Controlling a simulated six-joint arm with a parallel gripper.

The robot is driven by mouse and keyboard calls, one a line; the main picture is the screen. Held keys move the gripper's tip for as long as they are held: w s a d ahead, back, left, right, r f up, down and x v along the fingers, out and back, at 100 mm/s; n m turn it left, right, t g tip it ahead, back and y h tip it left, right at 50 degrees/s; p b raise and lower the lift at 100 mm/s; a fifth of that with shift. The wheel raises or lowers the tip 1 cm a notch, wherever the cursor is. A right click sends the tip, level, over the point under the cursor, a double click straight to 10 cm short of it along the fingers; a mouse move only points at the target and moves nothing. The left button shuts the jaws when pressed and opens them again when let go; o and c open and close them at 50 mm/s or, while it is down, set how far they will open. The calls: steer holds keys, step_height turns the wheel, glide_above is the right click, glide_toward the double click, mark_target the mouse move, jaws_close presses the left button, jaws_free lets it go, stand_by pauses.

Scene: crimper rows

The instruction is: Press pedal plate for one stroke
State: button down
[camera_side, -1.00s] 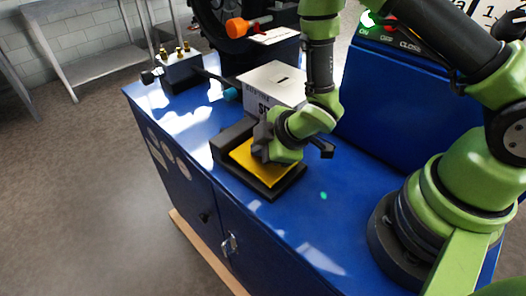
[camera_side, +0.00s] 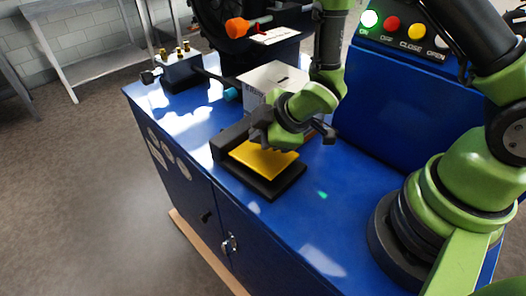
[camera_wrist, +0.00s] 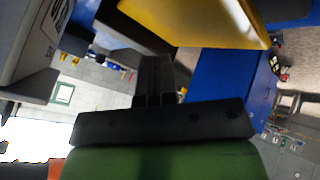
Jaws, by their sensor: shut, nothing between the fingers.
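The yellow pedal plate (camera_side: 265,159) sits in its black pedal housing (camera_side: 262,183) on the blue bench. The plate is tilted, its front edge standing above the black base. My gripper (camera_side: 262,136) is shut and empty, at the back part of the plate in the side view. Whether the fingertips touch the plate I cannot tell. In the wrist view the shut fingers (camera_wrist: 154,75) point toward the black housing, and the yellow plate (camera_wrist: 205,20) shows large at the top.
A white-grey slotted box (camera_side: 270,80) stands just behind the pedal. A control panel with lit buttons (camera_side: 392,25) stands at the back right. A block with brass fittings (camera_side: 178,66) is at the far left. The bench front right (camera_side: 310,220) is clear.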

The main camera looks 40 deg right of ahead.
mark_target(259, 153)
steer(key=shift+w+r, duration=0.15)
steer(key=shift+r, duration=1.85)
steer(key=shift+r, duration=0.1)
steer(key=s+d+r+m, duration=0.2)
steer(key=s+r+m, duration=0.15)
steer(key=r, duration=0.35)
steer(key=s+d+r+m, duration=0.2)
steer(key=r+m, duration=0.3)
steer(key=r, duration=0.2)
steer(key=s+r+m, duration=0.2)
steer(key=s+m, duration=0.1)
steer(key=s, duration=0.3)
steer(key=s+r+m, duration=0.3)
steer(key=s, duration=0.3)
steer(key=shift+s+d+r+m+g, duration=0.25)
steer(key=shift+s+r+m+g, duration=0.05)
steer(key=shift+m, duration=0.05)
